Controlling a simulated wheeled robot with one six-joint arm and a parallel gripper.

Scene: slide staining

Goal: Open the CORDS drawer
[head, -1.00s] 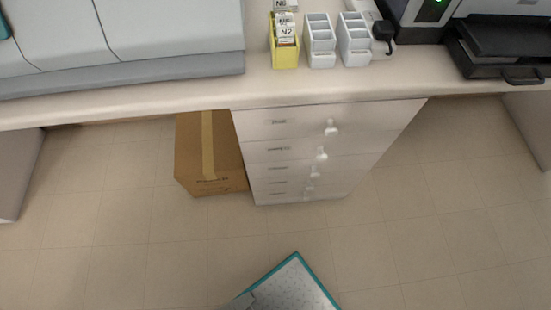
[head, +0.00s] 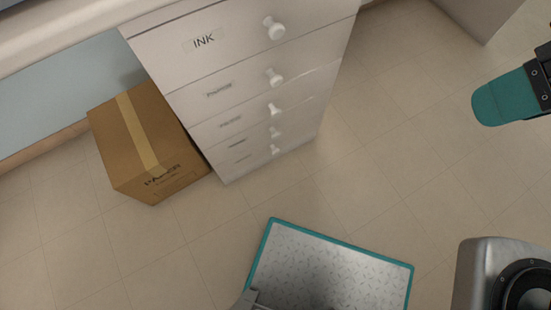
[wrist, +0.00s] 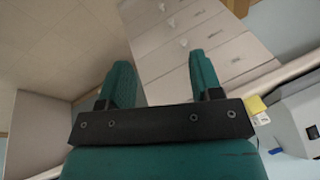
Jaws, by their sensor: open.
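A white drawer unit (head: 240,80) with several stacked drawers, all closed, stands under the counter in the head view. Each drawer has a round white knob. The top drawer's label reads INK (head: 203,41). The lower labels are too blurred or slanted to read, so I cannot tell which drawer is CORDS. In the wrist view the drawer unit (wrist: 160,55) shows beyond the fingers. My gripper (wrist: 160,80) has teal fingers, spread apart and empty, away from the knobs. In the head view one teal finger shows at the right edge, well right of the drawers.
A taped brown cardboard box (head: 150,145) stands on the floor against the left side of the drawer unit. The counter (head: 60,45) overhangs above. A yellow holder (wrist: 255,105) shows in the wrist view.

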